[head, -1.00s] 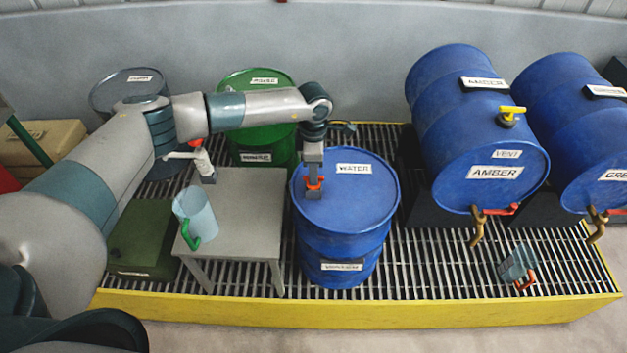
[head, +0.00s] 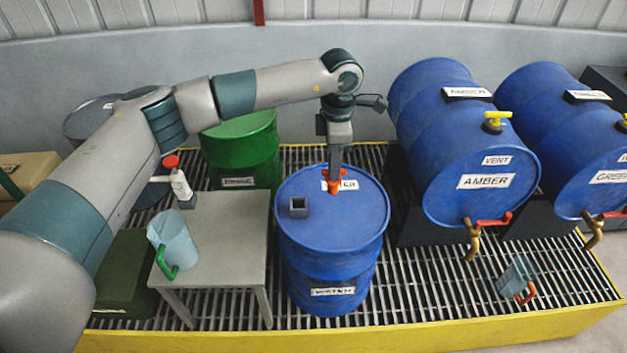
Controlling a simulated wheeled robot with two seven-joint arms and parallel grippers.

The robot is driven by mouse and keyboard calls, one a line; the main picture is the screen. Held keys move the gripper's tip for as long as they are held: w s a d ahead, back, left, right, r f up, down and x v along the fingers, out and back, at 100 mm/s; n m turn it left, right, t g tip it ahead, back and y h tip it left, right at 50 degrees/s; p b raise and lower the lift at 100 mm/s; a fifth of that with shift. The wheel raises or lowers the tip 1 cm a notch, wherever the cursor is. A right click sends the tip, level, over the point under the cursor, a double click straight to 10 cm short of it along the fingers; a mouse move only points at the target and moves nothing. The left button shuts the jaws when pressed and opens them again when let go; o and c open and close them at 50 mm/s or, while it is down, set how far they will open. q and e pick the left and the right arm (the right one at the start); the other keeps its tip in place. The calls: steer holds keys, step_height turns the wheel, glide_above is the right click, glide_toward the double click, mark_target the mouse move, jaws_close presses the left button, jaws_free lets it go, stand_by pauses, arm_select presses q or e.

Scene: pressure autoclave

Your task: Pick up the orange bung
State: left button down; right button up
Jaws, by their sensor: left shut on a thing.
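The orange bung (head: 334,186) is between the fingers of my left gripper (head: 336,176), which is shut on it. The gripper points down over the lid of the upright blue WATER drum (head: 350,220). The bung appears just above the lid and partly covers the white WATER label; its exact height is hard to tell. A dark square opening (head: 298,207) with a raised rim shows on the lid, left of the bung and apart from it. My right gripper is not in view.
A green drum (head: 240,150) stands behind. The AMBER drum (head: 460,140) lies at right, with a brass tap.

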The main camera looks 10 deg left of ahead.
arm_select(q)
steer(key=shift+w+d+r+b, duration=0.1)
steer(key=shift+d+r+b, duration=0.1)
steer(key=shift+d+r, duration=0.4)
steer(key=shift+w+d+r+b, duration=0.15)
steer(key=shift+d+r, duration=0.1)
steer(key=shift+d, duration=0.5)
steer(key=shift+s, duration=0.1)
